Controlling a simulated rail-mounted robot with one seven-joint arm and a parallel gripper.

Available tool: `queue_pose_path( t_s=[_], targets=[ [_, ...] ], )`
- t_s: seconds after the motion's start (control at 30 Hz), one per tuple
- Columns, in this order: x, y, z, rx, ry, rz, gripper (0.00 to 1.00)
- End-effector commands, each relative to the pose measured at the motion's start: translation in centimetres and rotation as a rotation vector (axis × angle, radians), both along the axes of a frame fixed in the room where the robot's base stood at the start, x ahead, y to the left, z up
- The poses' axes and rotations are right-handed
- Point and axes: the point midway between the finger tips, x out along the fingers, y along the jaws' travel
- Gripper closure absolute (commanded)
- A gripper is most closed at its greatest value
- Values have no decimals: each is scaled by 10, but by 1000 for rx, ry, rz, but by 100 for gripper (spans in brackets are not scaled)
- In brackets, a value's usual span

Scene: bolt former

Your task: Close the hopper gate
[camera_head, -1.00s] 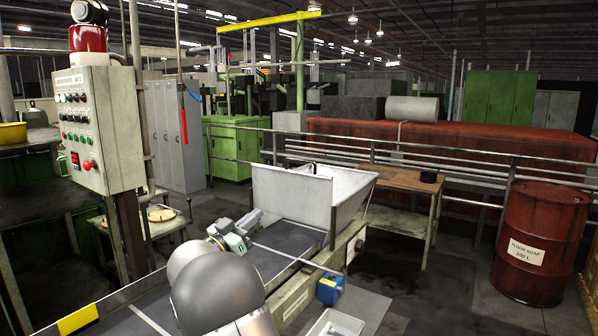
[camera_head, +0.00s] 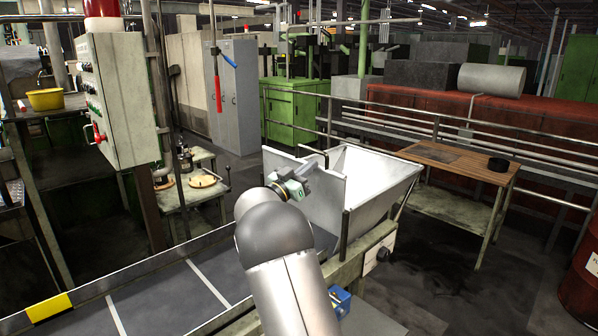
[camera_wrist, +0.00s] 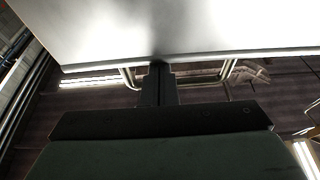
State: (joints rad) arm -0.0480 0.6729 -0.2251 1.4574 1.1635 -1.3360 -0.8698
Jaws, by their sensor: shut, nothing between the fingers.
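The pale metal hopper (camera_head: 376,190) stands at the end of the conveyor in the head view. Its flat front plate (camera_head: 329,205), which looks like the gate, faces the belt, and a dark bent handle (camera_head: 314,150) shows at its top edge. My gripper (camera_head: 307,169) is at this plate, just below the handle. In the wrist view, the pale plate (camera_wrist: 190,28) fills the top, and parts of a bent metal handle (camera_wrist: 129,78) show past its edge on both sides of my gripper (camera_wrist: 158,72). The fingers are shut and empty. Whether they touch the plate is unclear.
The dark conveyor belt (camera_head: 175,290) runs to the lower left. A control box (camera_head: 120,100) stands left, a wooden-topped table (camera_head: 450,163) right of the hopper, with railings behind. A blue box (camera_head: 340,300) is on the conveyor's near side. A red drum (camera_head: 582,270) is at the right edge.

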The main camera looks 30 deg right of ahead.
Motion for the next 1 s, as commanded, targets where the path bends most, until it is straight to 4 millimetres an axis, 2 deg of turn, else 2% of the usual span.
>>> queue_pose_path(
  t_s=[0.47,0.57,0.9,1.0],
  targets=[
    [1,-4,-3,0,1,0,100],
    [1,-4,-15,-1,2,-1,100],
    [1,-4,-89,1,4,-1,100],
    [1,-4,-96,1,2,-1,100]
  ],
)
